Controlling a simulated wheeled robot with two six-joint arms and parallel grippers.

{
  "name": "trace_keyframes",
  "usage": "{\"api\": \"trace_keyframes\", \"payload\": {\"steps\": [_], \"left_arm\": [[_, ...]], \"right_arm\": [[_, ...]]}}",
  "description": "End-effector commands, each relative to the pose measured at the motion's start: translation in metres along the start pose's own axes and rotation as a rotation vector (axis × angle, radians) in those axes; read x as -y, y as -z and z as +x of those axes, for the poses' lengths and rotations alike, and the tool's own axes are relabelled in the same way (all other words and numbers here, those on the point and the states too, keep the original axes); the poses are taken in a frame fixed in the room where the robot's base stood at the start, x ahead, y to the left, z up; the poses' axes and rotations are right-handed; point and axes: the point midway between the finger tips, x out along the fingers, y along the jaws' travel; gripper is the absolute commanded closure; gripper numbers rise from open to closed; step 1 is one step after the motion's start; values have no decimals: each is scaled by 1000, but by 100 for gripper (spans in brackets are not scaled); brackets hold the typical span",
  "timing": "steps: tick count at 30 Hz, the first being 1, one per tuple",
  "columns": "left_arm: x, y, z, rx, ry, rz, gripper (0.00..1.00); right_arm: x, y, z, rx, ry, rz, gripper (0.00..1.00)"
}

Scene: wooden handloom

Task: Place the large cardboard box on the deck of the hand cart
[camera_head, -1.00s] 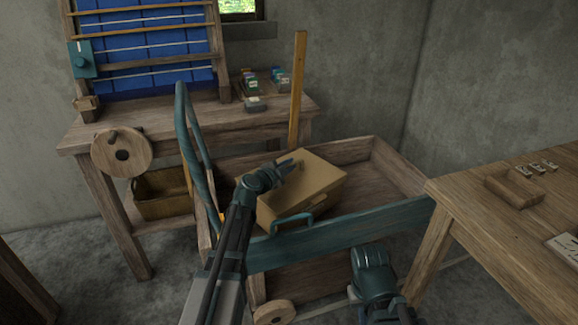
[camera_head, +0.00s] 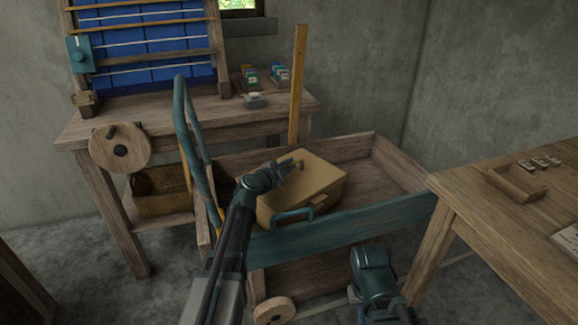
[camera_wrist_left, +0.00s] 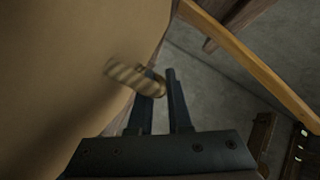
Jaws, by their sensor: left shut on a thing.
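The large cardboard box (camera_head: 322,180) is tan and sits within the walls of the wooden hand cart (camera_head: 335,227). Whether its underside rests flat on the deck is hidden by the cart's front board. My left gripper (camera_head: 290,165) is over the box's top left part. In the left wrist view, the fingers (camera_wrist_left: 163,98) are shut on a short striped rope handle (camera_wrist_left: 130,75) on the box's tan face (camera_wrist_left: 75,60). My right arm's end (camera_head: 372,268) is low in front of the cart; its fingertips are hidden.
A teal push handle (camera_head: 183,125) rises at the cart's left. A loom table (camera_head: 200,130) stands behind, with a basket (camera_head: 162,190) below. A wooden table (camera_head: 500,215) stands close on the right. The cart's right end has free room.

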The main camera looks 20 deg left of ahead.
Motion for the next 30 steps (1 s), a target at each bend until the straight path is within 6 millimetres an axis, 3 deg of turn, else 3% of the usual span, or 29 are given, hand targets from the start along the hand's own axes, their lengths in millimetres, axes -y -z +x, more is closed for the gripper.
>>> {"api": "trace_keyframes", "payload": {"steps": [6, 7, 13, 23, 30], "left_arm": [[-4, -3, 1, 0, 1, -1, 100], [-4, -2, 1, 0, 1, -1, 82], [-3, -2, 1, 0, 0, 0, 48], [-3, -2, -2, 0, 0, 0, 48], [-3, 0, -44, 2, 1, 0, 48]], "right_arm": [[0, 0, 5, 0, 0, 0, 100], [0, 0, 5, 0, 0, 0, 100], [0, 0, 4, 0, 0, 0, 100], [1, 0, 3, -1, 1, -2, 100], [-1, 0, -7, 0, 0, 0, 100]]}}
